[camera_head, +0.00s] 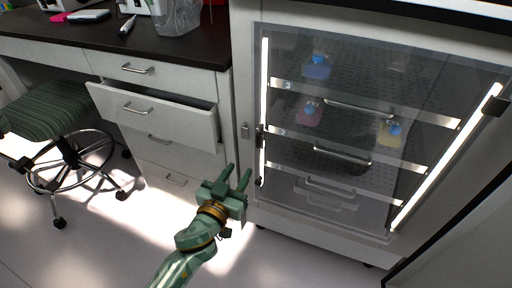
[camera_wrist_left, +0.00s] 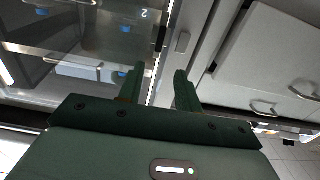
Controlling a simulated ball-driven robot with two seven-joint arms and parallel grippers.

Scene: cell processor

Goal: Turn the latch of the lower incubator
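The lower incubator (camera_head: 350,60) has a clear door with lit strips down both sides, and the door looks closed. A small grey latch (camera_head: 245,130) sits on the frame at the left edge of the door, beside a dark fitting. The latch seems to show in the left wrist view (camera_wrist_left: 183,42), above the fingertips. My green left gripper (camera_head: 239,170) is below the latch and apart from it, fingers pointing up. In the left wrist view its two fingers (camera_wrist_left: 159,72) are spread with nothing between them. My right gripper is not in view.
A drawer (camera_head: 160,118) stands pulled out left of the incubator, near my left arm. A stool (camera_head: 55,110) stands further left. Coloured flasks sit on shelves behind the door. Open floor (camera_head: 110,245) lies in front.

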